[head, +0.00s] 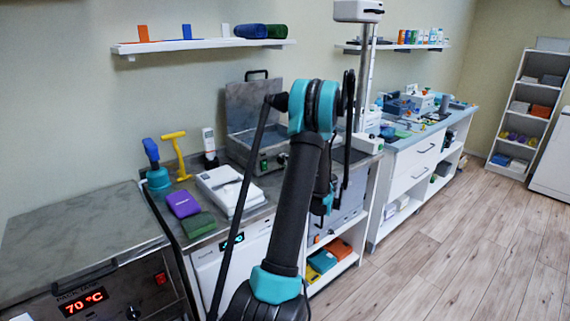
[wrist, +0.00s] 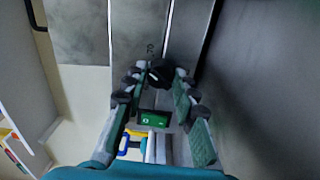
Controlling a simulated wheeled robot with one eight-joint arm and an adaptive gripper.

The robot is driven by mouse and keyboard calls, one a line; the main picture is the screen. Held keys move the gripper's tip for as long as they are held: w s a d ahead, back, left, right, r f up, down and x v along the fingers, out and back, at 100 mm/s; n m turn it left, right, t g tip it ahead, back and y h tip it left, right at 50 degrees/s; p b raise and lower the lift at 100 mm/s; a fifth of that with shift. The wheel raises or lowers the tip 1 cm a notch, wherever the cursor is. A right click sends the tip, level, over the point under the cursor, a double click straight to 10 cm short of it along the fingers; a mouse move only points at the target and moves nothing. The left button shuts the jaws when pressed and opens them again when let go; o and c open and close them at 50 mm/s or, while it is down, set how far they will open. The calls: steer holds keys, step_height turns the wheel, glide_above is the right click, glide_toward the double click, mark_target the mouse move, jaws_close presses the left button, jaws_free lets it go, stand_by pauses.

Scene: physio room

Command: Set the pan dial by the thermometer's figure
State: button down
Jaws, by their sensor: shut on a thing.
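The steel pan (head: 254,104) stands on the counter with its lid raised, and its front panel shows a green switch (head: 263,165). In the wrist view the pan's black dial (wrist: 160,73) sits between the fingertips of my gripper (wrist: 155,76), which is shut on it. A printed 70 shows on the panel (wrist: 139,37) beside the dial; the dial's pointer mark is too small to make out. In the head view my arm hides the dial and my gripper. A white handheld device (head: 209,141), which looks like the thermometer, stands upright in a black base left of the pan; its figure is unreadable.
A steel unit (head: 85,235) at the left has a red display (head: 83,302) reading 70 °C. A white device (head: 230,190), a purple pack (head: 183,204) and a green pack (head: 198,224) lie on the counter. Open floor (head: 470,240) is at the right.

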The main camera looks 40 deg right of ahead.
steer(key=m, duration=0.4)
steer(key=shift+m, duration=0.4)
stand_by(0.4)
steer(key=c, duration=1.2)
jaws_free()
steer(key=shift+s, duration=0.1)
steer(key=s, duration=0.8)
steer(key=s+d, duration=0.1)
steer(key=s, duration=0.2)
steer(key=shift+s, duration=0.4)
